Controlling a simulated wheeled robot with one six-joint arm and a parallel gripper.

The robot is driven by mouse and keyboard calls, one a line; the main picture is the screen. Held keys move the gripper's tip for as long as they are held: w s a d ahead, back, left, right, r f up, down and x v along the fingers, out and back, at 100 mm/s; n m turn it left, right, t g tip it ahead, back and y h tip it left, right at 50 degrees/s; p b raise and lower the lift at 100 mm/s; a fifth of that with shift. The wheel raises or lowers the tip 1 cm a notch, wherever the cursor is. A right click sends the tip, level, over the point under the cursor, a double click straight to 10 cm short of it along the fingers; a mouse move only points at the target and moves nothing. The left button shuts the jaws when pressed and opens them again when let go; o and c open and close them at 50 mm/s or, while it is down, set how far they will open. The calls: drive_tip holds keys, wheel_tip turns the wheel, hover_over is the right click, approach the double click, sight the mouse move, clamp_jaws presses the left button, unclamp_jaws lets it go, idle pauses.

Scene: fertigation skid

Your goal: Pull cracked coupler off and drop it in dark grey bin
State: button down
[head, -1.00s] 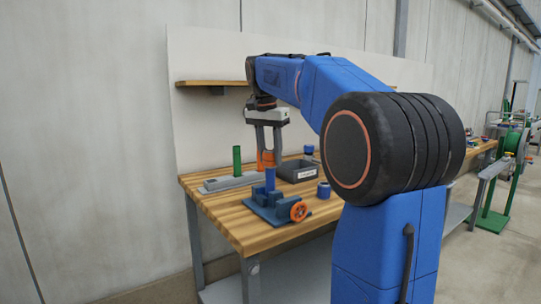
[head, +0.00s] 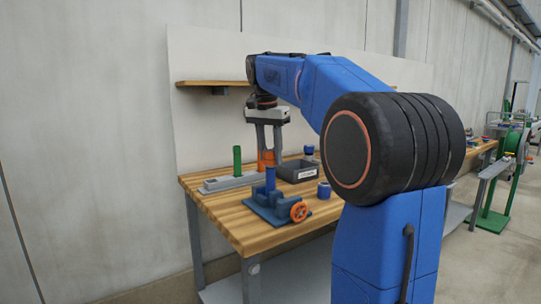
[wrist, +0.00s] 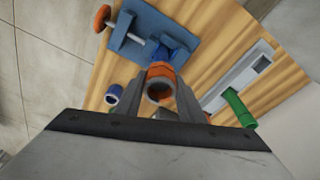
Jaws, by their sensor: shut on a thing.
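My gripper (head: 267,157) is shut on the orange coupler (wrist: 160,72), with a finger on each side. In the wrist view its hollow end faces me; I cannot make out the crack. In the head view the coupler is right above the blue pipe (head: 270,179), which stands upright in the blue vise (head: 268,205). I cannot tell whether the coupler's lower end is still around the pipe. The dark grey bin (head: 289,175), with a white label on its front, stands on the bench to the right, behind the vise.
A green pipe (head: 237,159) stands by a grey fixture (head: 232,182) at left. A blue-and-grey ring (head: 324,189) lies right of the vise; another blue part (head: 309,152) is behind the bin. The vise's orange handwheel (head: 299,212) faces front. A shelf (head: 205,83) hangs above the bench (head: 236,216).

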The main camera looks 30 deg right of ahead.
drive_tip(key=shift+r, duration=2.9)
